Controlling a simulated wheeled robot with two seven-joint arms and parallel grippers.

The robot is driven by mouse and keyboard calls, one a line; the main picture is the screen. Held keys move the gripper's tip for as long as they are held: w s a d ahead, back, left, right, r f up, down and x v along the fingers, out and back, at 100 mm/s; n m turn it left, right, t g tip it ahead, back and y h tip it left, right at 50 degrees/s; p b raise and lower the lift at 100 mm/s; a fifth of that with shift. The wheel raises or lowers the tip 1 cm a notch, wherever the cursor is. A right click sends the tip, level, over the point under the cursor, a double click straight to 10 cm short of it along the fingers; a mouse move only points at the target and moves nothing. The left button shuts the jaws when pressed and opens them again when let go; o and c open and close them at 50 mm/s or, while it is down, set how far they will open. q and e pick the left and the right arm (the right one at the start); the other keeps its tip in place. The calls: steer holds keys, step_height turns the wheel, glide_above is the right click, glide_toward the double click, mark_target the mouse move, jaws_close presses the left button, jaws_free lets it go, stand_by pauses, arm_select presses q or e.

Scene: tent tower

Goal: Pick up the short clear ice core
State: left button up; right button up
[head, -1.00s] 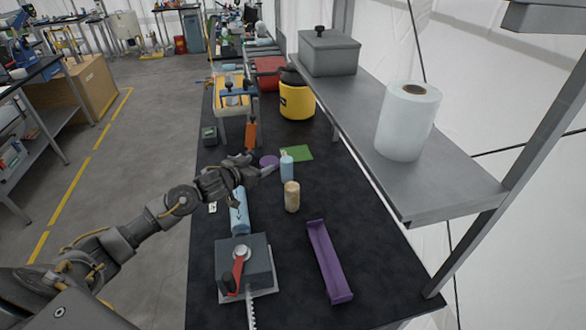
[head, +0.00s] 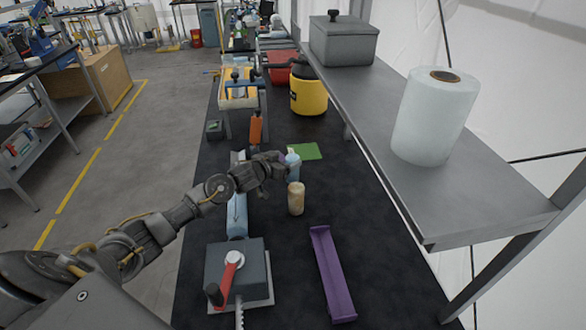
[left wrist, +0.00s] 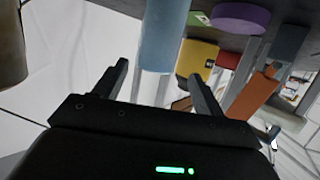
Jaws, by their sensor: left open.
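The short clear ice core (head: 292,168) is a pale blue upright cylinder on the black bench top, just beyond a tan core (head: 296,199). My left gripper (head: 282,163) is at its left side, close to it. In the left wrist view the pale blue core (left wrist: 163,38) stands in line with the gap between the open, empty fingers of my left gripper (left wrist: 160,71). Whether they touch it cannot be told. The tan core shows at the left edge there (left wrist: 11,45). My right gripper is not in view.
A long blue core (head: 237,216) lies left, behind a grey clamp block with a red lever (head: 235,268). A purple tray (head: 332,275) lies front right. A green sheet (head: 306,151) and yellow pot (head: 308,96) are farther back. A grey shelf (head: 450,205) overhangs the right side.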

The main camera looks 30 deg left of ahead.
mark_target(295, 154)
arm_select(q)
steer(key=shift+w+f, duration=0.1)
steer(key=shift+w, duration=0.15)
steer(key=shift+w+d+p, duration=0.25)
steer(key=shift+w+p, duration=0.1)
steer(key=shift+p, duration=0.05)
steer(key=p+x, duration=0.1)
steer(key=x, duration=0.3)
steer(key=shift+d+f, duration=0.2)
steer(key=shift+d, duration=0.05)
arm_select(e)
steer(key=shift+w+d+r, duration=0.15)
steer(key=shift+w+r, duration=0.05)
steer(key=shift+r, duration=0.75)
arm_select(q)
steer(key=shift+c, duration=0.4)
steer(key=shift+c, duration=1.1)
steer(key=c, duration=0.9)
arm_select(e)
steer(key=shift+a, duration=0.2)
arm_select(q)
steer(key=shift+o, duration=0.2)
steer(key=shift+r, duration=0.1)
